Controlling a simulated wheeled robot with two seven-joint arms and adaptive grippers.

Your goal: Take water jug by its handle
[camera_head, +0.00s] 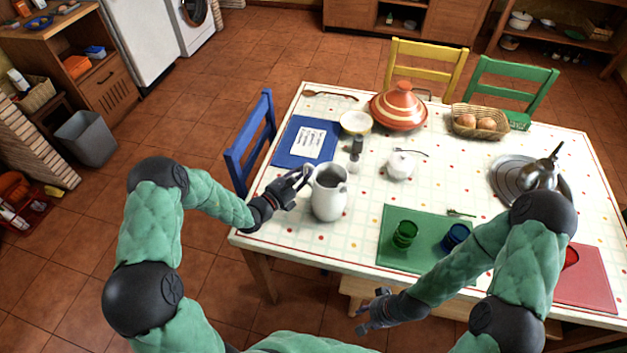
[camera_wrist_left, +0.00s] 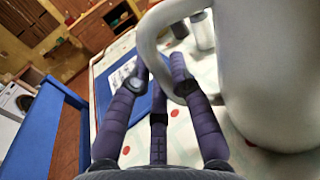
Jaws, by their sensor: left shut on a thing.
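The white water jug (camera_head: 329,192) stands upright on the table near its left front edge. Its handle faces left, toward my left gripper. My left gripper (camera_head: 296,179) is shut on the handle. In the left wrist view, the jug's body (camera_wrist_left: 275,75) fills the right side, and the handle (camera_wrist_left: 150,50) curves down between the dark fingers (camera_wrist_left: 158,85). My right gripper (camera_head: 372,313) hangs in front of the table's near edge, away from the jug; whether it is open or shut is unclear.
The table (camera_head: 345,238) carries a blue placemat (camera_head: 290,155), a green placemat (camera_head: 395,255) with a green glass (camera_head: 405,233) and a blue glass (camera_head: 456,236), a tagine (camera_head: 398,106) and a bread basket (camera_head: 462,132). A grinder (camera_head: 356,149) stands behind the jug. A blue chair (camera_head: 240,152) is at left.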

